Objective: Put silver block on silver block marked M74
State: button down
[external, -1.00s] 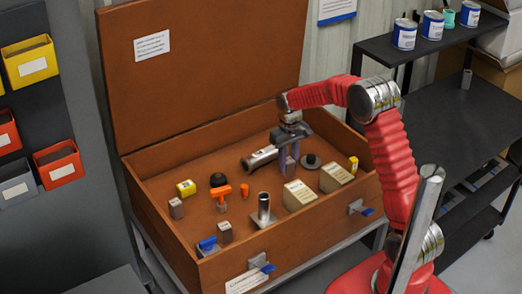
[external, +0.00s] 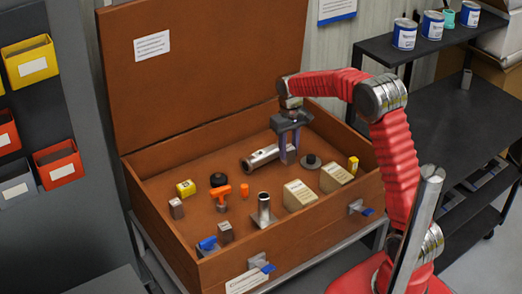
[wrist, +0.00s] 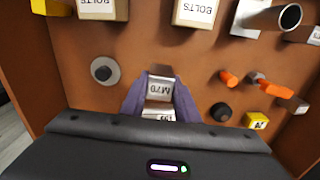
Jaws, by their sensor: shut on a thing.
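My gripper (external: 289,158) is shut on a silver block (wrist: 158,90) inside the open brown case, near its back right. In the wrist view the block sits between the purple fingers (wrist: 160,98), with an upside-down label that looks like M70; the last character is unsure. A second pale labelled face (wrist: 157,113) shows just below it, partly hidden by the gripper body; I cannot tell whether it belongs to another block.
A grey disc with a knob (external: 311,161) and two BOLTS boxes (external: 299,195) are to the right. An upright metal tube (external: 264,208), black knob (external: 218,180) and orange handle (external: 222,193) stand farther left. The raised lid (external: 205,80) is behind.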

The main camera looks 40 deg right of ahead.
jog(key=shift+w, duration=0.1)
jog(key=w+a+r, duration=0.2)
jog(key=w+a, duration=0.5)
jog(key=a, duration=0.2)
notch_tip(320, 180, up, 5)
send_over(175, 201)
jog(key=shift+f+n, duration=0.15)
jog(key=shift+n, duration=0.25)
jog(key=shift+f, duration=0.15)
jog(key=shift+f, duration=2.75)
jog(key=shift+f, duration=2.1)
